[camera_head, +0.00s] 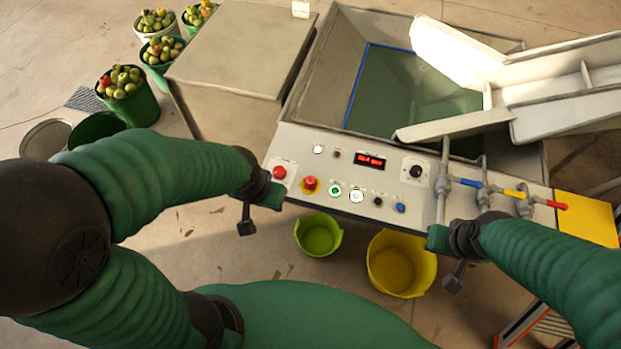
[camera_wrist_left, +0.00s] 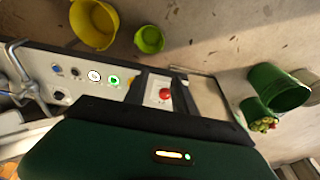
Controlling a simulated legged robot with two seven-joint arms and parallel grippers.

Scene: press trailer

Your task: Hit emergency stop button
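The control panel (camera_head: 330,171) carries two red buttons near its left end. One is a red mushroom button on a yellow ring (camera_head: 310,183), which looks like the emergency stop. The other is a plain red button (camera_head: 279,172) at the upper left. My left gripper (camera_head: 259,208) is open and empty at the panel's left end, left of both buttons. In the left wrist view a red button (camera_wrist_left: 165,94) shows between the dark fingers, and the near finger seems to hide the mushroom button. My right gripper (camera_head: 447,258) is open and empty, below the panel's right part.
A green lit button (camera_head: 335,191), a white one (camera_head: 356,196) and a blue one (camera_head: 400,208) sit right of the mushroom button. A green bucket (camera_head: 318,236) and a yellow bucket (camera_head: 396,266) stand below the panel. Pipes with coloured valve handles (camera_head: 514,194) rise at the right.

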